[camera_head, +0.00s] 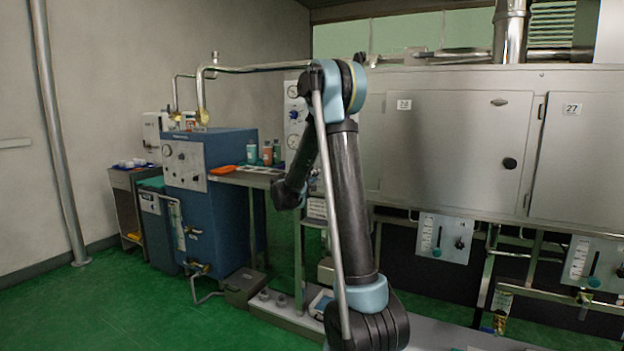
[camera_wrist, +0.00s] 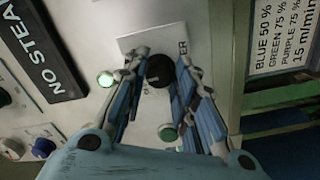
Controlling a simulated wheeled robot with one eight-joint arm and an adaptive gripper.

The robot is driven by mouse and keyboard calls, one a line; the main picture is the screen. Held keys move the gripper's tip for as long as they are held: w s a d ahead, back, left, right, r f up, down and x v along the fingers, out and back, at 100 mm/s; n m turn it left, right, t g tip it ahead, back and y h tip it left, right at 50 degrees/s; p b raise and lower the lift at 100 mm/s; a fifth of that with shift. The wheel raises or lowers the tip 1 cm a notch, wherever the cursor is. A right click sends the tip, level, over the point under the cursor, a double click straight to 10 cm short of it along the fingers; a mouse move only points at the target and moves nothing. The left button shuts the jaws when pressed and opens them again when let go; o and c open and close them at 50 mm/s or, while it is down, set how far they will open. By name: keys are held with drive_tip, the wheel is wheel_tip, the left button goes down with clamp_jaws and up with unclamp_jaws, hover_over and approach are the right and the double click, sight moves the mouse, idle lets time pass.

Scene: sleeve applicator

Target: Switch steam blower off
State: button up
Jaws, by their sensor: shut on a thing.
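In the wrist view a black rotary knob (camera_wrist: 160,70) sits on a white square plate on a pale control panel. The plate's lettering is partly hidden, with "ER" readable. My gripper (camera_wrist: 161,76) has its fingers on both sides of the knob and is shut on it. A black sign (camera_wrist: 45,62) reads "NO STEA", cut off by the frame. In the head view my arm hides the gripper and the knob.
A white label with percentages (camera_wrist: 288,35) is right of the panel. Dark and blue knobs (camera_wrist: 43,147) are at lower left. In the head view, steel cabinets (camera_head: 455,140) stand right, a blue machine (camera_head: 215,180) left. Green floor (camera_head: 110,310) is free at front left.

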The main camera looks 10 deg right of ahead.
drive_tip(key=n, duration=0.8)
drive_tip(key=shift+s+a+n, duration=0.1)
drive_tip(key=shift+n, duration=0.3)
idle(0.4)
drive_tip(key=o, duration=1.1)
drive_tip(key=shift+f, duration=0.1)
drive_tip(key=shift+c, duration=0.2)
